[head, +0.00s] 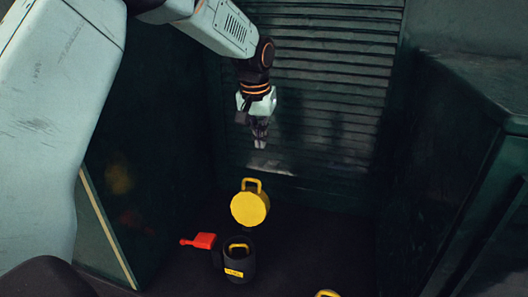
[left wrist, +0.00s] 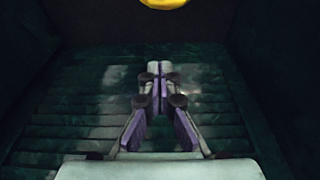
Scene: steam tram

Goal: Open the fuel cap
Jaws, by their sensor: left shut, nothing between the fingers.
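The yellow round fuel cap (head: 250,208) with a loop handle on top stands tipped up above the black filler neck (head: 238,264). Its flat face is turned toward the head camera. The neck has a yellow label, and another yellow loop shows at its mouth. My left gripper (head: 260,146) hangs above and behind the cap, apart from it, pointing down. Its fingers are shut and empty, as the left wrist view (left wrist: 158,100) also shows. A yellow edge of the cap (left wrist: 164,3) shows at the top of that view. My right gripper is not in view.
A red lever (head: 200,241) sticks out left of the neck. Another yellow handle (head: 327,294) shows at the bottom edge. A slatted dark green wall (head: 325,90) stands behind, with dark panels at left and right (head: 450,150). The floor right of the neck looks clear.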

